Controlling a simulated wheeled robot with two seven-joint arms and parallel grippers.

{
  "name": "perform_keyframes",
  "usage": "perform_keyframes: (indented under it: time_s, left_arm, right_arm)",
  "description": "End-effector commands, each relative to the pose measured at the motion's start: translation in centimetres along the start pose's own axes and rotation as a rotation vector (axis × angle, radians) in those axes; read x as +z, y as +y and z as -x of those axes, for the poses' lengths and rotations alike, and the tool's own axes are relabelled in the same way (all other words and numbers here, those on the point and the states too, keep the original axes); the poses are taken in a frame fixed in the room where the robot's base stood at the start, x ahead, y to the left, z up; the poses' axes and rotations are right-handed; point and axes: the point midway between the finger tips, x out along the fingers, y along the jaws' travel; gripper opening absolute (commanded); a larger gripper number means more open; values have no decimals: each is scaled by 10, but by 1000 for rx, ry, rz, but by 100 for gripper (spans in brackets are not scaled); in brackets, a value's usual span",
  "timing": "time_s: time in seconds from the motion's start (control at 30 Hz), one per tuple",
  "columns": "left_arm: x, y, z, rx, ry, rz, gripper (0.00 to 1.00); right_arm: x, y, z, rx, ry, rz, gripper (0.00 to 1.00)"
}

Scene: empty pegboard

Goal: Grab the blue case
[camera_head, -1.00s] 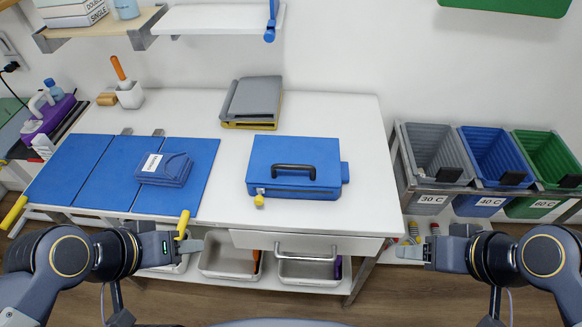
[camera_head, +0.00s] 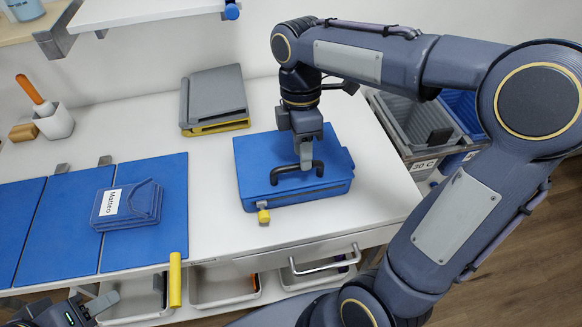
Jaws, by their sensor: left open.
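The blue case (camera_head: 258,160) lies flat on the white table, with its black handle (camera_head: 285,174) on top and a yellow-tipped latch at its front left corner. My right gripper (camera_head: 304,162) points down over the case, its fingertips at the handle. The fingers overlap in this view, so I cannot tell whether they are closed on the handle. The case rests on the table. My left gripper (camera_head: 97,304) is open and empty at the bottom left, low in front of the table edge, far from the case.
Grey and yellow folders (camera_head: 214,98) lie behind the case. A white pot (camera_head: 55,122) stands at far left. Grey and blue bins (camera_head: 400,110) stand at right, partly behind my arm.

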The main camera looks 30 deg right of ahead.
Motion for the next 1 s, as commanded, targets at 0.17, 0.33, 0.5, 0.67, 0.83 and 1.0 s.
perform_keyframes:
  time_s: [0.17, 0.33, 0.5, 0.67, 0.83, 1.0]
  left_arm:
    - [-1, 0, 1, 0, 0, 0, 43]
    - [0, 0, 1, 0, 0, 0, 43]
    - [0, 0, 1, 0, 0, 0, 43]
    - [0, 0, 1, 0, 0, 0, 43]
    - [0, 0, 1, 0, 0, 0, 43]
    - [0, 0, 1, 0, 0, 0, 43]
  right_arm:
    - [0, -1, -29, -4, -2, -1, 36]
    - [0, -1, -42, -2, 0, -2, 36]
    - [-1, 0, -42, -1, 1, -2, 36]
    - [-1, 0, -42, 0, 1, -2, 20]
    - [-1, 0, -42, 0, 1, -2, 0]
    - [-1, 0, -42, 0, 1, -2, 0]
